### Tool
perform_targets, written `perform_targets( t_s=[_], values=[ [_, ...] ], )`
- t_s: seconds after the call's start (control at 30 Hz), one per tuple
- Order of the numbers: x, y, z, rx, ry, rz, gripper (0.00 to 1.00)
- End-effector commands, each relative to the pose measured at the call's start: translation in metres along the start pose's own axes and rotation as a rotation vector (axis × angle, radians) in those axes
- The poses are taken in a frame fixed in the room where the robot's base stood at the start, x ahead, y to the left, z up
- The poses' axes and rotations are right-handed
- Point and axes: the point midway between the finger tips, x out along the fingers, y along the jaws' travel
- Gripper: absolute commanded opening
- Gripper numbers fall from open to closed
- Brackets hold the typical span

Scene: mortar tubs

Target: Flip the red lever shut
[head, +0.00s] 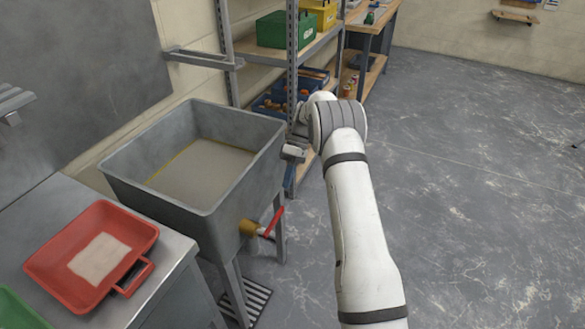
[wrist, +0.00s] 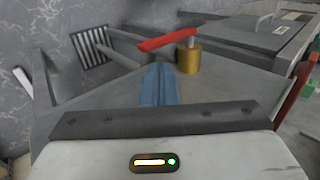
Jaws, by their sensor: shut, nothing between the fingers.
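The red lever (head: 274,221) sits on a brass valve (head: 249,228) low on the side of the grey tub (head: 188,205). In the head view it points up and to the right from the valve. In the wrist view the lever (wrist: 166,40) runs left from the top of the brass valve (wrist: 188,58). My gripper (head: 288,184) is beside the tub, above the lever in the head view. Its blue fingers (wrist: 157,72) are together and empty, just short of the lever in the wrist view, with a visible gap.
A floor grate (head: 254,300) lies under the valve. A red tray (head: 75,240) rests on a grey bench (head: 170,255) at left. Shelving (head: 291,60) with a green box (head: 285,30) stands behind.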

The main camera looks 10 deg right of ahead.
Motion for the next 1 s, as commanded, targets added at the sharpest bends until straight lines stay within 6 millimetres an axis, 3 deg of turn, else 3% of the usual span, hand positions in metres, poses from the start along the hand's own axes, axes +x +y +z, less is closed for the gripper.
perform_targets(
  t_s=[0.2, 0.4, 1.0],
  values=[
    [-0.026, 0.015, -0.001, -0.002, 0.002, 0.001, 0.00],
    [-0.037, 0.020, -0.001, -0.001, 0.001, 0.000, 0.00],
    [-0.039, 0.020, -0.001, -0.002, 0.000, 0.000, 0.00]
  ],
)
